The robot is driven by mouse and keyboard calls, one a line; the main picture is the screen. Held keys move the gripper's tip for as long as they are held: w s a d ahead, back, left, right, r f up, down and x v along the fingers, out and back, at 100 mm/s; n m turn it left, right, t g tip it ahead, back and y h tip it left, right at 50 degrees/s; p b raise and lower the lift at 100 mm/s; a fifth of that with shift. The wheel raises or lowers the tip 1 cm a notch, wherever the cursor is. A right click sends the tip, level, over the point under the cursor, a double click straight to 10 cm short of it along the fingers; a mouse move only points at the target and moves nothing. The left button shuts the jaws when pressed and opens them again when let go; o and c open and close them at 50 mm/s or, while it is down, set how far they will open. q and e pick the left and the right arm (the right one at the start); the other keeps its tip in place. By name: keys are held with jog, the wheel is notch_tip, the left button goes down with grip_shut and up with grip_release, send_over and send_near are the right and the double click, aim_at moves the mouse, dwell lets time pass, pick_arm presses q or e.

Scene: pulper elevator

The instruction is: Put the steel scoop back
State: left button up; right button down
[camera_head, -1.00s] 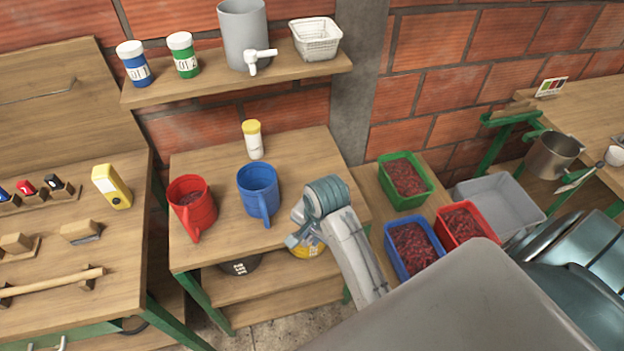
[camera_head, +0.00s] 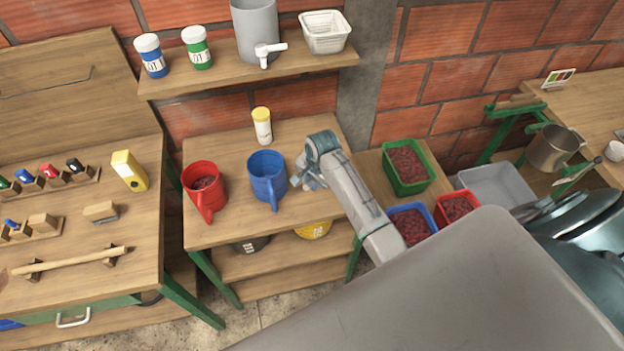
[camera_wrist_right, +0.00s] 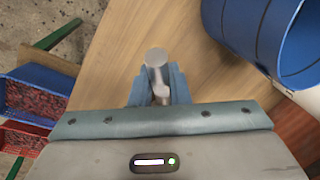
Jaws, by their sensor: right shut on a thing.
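My right gripper (camera_head: 308,180) is over the small middle table, just right of the blue mug-shaped jug (camera_head: 268,176). In the right wrist view, its jaws (camera_wrist_right: 158,88) are shut on a grey metal piece with a round end, which looks like part of the steel scoop (camera_wrist_right: 155,60). The rest of the scoop is hidden by the gripper. The blue jug also shows at the upper right of the wrist view (camera_wrist_right: 235,30), apart from the jaws. My left gripper is not in view.
A red jug (camera_head: 203,190) with red contents and a yellow-capped bottle (camera_head: 262,128) stand on the table (camera_head: 225,235). Green (camera_head: 408,182), blue and red bins of red beans are to the right. A steel pot (camera_head: 552,148) is farther right. The table's front edge is bare.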

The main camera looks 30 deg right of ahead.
jog(key=shift+f, duration=0.35)
jog(key=c, duration=1.4)
grip_release()
jog(key=shift+o, duration=0.2)
notch_tip(320, 180, up, 12)
jog(key=s+b, duration=0.2)
jog(key=b, duration=0.2)
jog(key=shift+d, duration=0.3)
